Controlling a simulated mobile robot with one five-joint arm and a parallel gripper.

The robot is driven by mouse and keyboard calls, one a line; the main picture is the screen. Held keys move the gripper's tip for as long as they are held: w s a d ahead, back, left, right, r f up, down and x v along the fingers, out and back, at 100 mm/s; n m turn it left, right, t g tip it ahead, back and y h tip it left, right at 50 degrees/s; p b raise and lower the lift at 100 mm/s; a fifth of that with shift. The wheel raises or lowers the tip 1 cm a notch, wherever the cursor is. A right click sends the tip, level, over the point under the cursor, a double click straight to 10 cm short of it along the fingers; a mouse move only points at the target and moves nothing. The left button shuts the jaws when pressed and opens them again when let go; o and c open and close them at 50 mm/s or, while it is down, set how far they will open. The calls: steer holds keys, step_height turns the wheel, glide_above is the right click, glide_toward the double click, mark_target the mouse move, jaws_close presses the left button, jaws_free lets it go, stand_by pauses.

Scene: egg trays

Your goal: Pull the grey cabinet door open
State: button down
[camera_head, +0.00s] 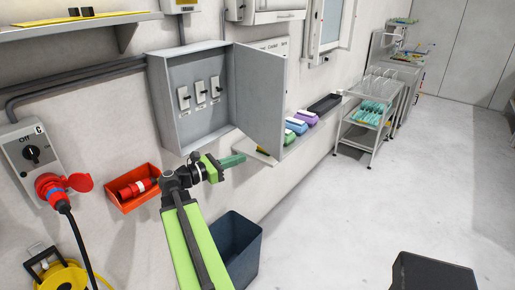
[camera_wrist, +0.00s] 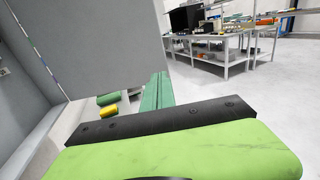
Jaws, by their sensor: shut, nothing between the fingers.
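The grey cabinet (camera_head: 170,100) hangs on the wall in the head view, with its inside showing. Its grey door (camera_head: 258,100) stands swung wide open, out from the right side of the cabinet. My gripper (camera_head: 240,159) is just below the door's lower edge, its teal fingers pointing right; they are shut and empty. In the wrist view the fingers (camera_wrist: 158,78) extend past the lower right of the grey door (camera_wrist: 100,45). I cannot tell whether they touch it. No handle is visible.
Several switches (camera_head: 201,92) sit inside the cabinet. A red bin (camera_head: 133,200) is on the wall at left, and a dark bin (camera_head: 237,245) stands below my arm. Coloured boxes (camera_head: 297,126) line a shelf beyond the door. The floor at right is mostly clear.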

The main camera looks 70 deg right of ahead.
mark_target(278, 145)
steer(key=x, duration=1.3)
steer(key=shift+s+d, duration=0.1)
steer(key=shift+d, duration=0.15)
steer(key=shift+s+d, duration=0.2)
steer(key=shift+s, duration=0.1)
